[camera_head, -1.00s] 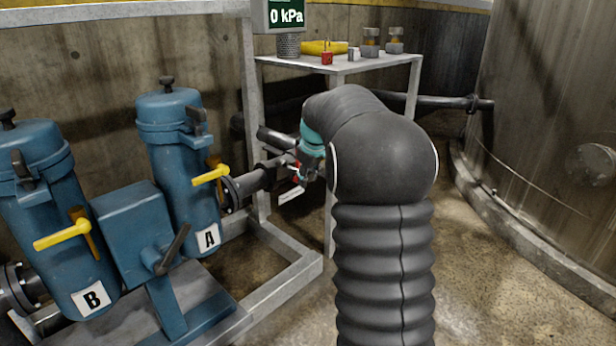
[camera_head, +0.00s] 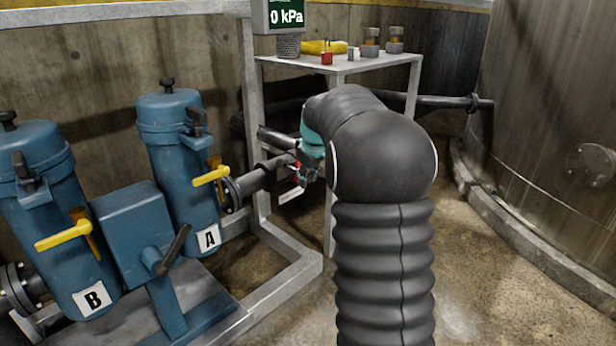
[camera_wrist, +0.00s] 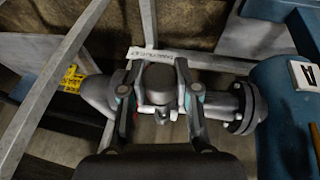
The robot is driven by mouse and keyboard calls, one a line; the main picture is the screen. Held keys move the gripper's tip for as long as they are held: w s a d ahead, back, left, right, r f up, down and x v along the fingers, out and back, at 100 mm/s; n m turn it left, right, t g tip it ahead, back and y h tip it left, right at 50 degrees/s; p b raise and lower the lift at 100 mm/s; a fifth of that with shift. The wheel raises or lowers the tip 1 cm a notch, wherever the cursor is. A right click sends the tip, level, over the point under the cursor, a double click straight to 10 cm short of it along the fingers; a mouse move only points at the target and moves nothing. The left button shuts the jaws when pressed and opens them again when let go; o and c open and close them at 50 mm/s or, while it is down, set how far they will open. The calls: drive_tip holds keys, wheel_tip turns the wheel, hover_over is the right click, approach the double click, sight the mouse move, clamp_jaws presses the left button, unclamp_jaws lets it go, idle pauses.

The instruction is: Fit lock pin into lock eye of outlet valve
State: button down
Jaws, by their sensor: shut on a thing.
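In the wrist view my gripper (camera_wrist: 159,84) has its two fingers either side of a dark round-topped part and is shut on the lock pin, which is mostly hidden among the fingers. A small pale metal piece (camera_wrist: 158,112) shows between the fingers; I cannot tell whether it is pin or valve. The outlet valve's grey pipe body (camera_wrist: 222,106) runs behind the fingers to a bolted flange. The lock eye cannot be made out. In the head view my gripper (camera_head: 299,172) is at the pipe right of canister A, partly hidden by my arm.
Blue canister A (camera_head: 180,165) has a yellow handle (camera_head: 211,176) close left of my gripper. A metal frame (camera_head: 290,285) surrounds the pipework. A shelf (camera_head: 385,64) with small items stands behind. A white tag (camera_wrist: 152,53) lies just beyond the fingers, and a yellow tag (camera_wrist: 72,79) is to the left.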

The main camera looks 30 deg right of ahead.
sight(294, 169)
drive_tip(key=shift+w+a+p, duration=0.35)
drive_tip(key=shift+w+p, duration=0.3)
drive_tip(key=shift+w, duration=0.25)
drive_tip(key=shift+w+a+p, duration=0.3)
drive_tip(key=shift+w+p, duration=0.3)
drive_tip(key=shift+w, duration=0.3)
drive_tip(key=shift+w+a+p, duration=0.35)
drive_tip(key=shift+w+p, duration=0.3)
drive_tip(key=shift+w, duration=0.25)
idle(0.9)
drive_tip(key=c, duration=0.8)
unclamp_jaws()
drive_tip(key=shift+o, duration=0.2)
drive_tip(key=shift+c, duration=0.4)
drive_tip(key=shift+p+v, duration=1.6)
drive_tip(key=shift+v, duration=2)
